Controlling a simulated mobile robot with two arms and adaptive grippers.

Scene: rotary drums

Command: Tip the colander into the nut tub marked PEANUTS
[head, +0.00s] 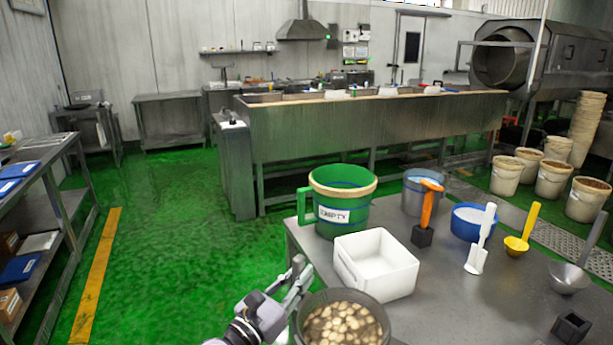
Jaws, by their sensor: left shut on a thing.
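The colander (298,323) is a dark grey round vessel at the bottom centre, filled with pale nuts (342,326). It looks about level, and its lower part is cut off by the picture's edge. My left gripper (297,285) is shut on its left rim. A green tub (349,206) with a tan rim and a side handle stands at the table's far left corner. Its white label seems to read EMPTY, though the print is small. I see no tub clearly marked PEANUTS. My right gripper is out of view.
On the steel table (447,300), a white square bin (388,278) stands between colander and green tub. A grey pot (411,195), orange-handled tool (428,205), blue bowl (462,228), white scoop (481,240), yellow ladle (519,243) and grey ladle (570,277) stand right.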

